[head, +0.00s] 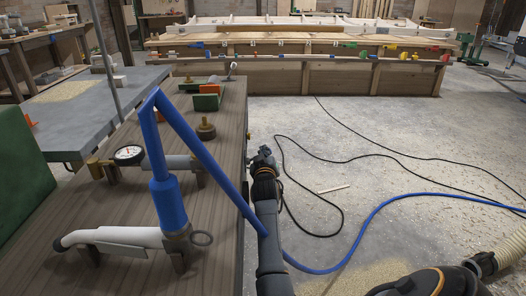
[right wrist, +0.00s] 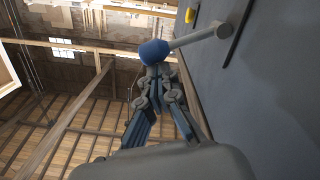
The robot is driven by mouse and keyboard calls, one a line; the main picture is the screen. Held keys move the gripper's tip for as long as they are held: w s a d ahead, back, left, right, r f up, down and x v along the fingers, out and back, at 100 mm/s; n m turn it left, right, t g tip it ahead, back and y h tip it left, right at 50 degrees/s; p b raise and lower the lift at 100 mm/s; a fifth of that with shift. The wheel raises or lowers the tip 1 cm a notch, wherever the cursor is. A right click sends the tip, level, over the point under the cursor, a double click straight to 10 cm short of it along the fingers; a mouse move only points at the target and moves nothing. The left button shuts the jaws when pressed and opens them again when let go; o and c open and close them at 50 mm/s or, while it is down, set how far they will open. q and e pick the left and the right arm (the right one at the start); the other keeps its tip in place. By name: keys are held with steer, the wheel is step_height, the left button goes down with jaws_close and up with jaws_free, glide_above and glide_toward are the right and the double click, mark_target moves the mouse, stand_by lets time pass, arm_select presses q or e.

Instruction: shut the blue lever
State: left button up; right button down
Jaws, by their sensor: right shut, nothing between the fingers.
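The blue lever shows in the right wrist view as a blue knob (right wrist: 153,52) on a grey rod (right wrist: 200,38) that reaches out from a dark grey surface. I cannot make the lever out in the head view. My right gripper (right wrist: 155,74) is shut and empty. Its fingertips are just at the knob and partly overlap it in the picture; I cannot tell whether they touch. In the head view the right gripper (head: 264,152) is beside the right edge of the wooden bench (head: 120,230). My left gripper is not in view.
A blue hose (head: 205,155) loops from a blue cylinder (head: 168,203) on the bench across my right arm to the floor. A gauge (head: 129,154) and a white pipe (head: 125,237) are on the bench.

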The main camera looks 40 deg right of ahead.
steer(key=shift+d+f, duration=0.1)
arm_select(q)
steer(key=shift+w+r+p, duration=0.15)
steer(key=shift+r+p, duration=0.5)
steer(key=shift+p, duration=0.35)
arm_select(e)
step_height(320, 180, down, 7)
steer(key=s+d+m, duration=0.1)
steer(key=m, duration=0.8)
steer(key=shift+s+d+y, duration=0.2)
steer(key=shift+d+y, duration=0.1)
steer(key=shift+f+m, duration=0.1)
steer(key=shift+m, duration=0.2)
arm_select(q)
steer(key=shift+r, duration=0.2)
arm_select(e)
steer(key=shift+s+a, duration=0.1)
steer(key=shift+a, duration=0.05)
